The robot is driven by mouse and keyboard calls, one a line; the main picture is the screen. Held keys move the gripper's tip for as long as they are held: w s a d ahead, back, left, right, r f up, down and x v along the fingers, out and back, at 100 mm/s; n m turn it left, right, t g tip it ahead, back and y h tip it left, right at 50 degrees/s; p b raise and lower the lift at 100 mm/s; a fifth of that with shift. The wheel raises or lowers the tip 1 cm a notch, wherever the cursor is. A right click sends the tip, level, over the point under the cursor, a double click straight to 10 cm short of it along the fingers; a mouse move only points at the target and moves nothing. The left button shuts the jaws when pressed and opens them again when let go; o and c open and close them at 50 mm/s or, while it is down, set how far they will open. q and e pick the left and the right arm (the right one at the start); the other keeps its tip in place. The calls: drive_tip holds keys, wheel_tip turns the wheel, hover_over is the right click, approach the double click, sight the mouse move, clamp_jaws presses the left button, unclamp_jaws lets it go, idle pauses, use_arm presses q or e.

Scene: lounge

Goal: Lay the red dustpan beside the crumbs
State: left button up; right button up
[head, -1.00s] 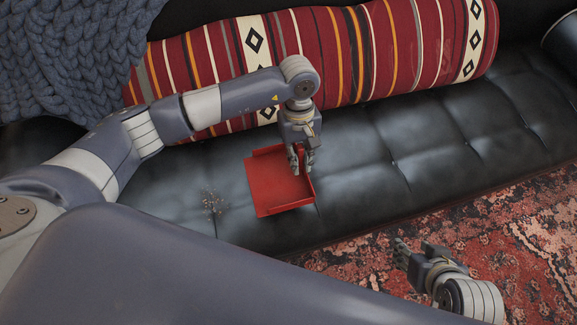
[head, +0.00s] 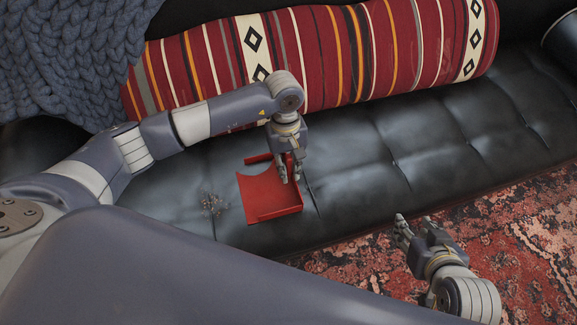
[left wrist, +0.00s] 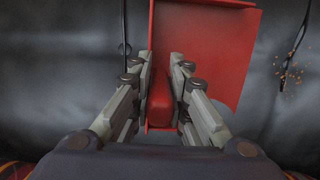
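The red dustpan (head: 268,196) is on or just above the black sofa seat; I cannot tell which. My left gripper (head: 290,178) points down at its right back part and is shut on its red handle (left wrist: 160,100), which sits between the fingers in the left wrist view. The dustpan's wide pan (left wrist: 205,50) reaches beyond the fingertips there. The crumbs (head: 213,204) lie on the seat just left of the dustpan, with a small gap. They also show at the right of the left wrist view (left wrist: 290,72). My right gripper (head: 414,220) is open and empty, low at the right.
A striped red bolster (head: 345,50) lies along the back of the sofa (head: 410,150). A grey knitted blanket (head: 70,50) hangs at the upper left. The seat right of the dustpan is clear. A red patterned rug (head: 520,235) covers the floor in front.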

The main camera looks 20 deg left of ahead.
use_arm(q)
drive_tip(key=shift+o, duration=1.3)
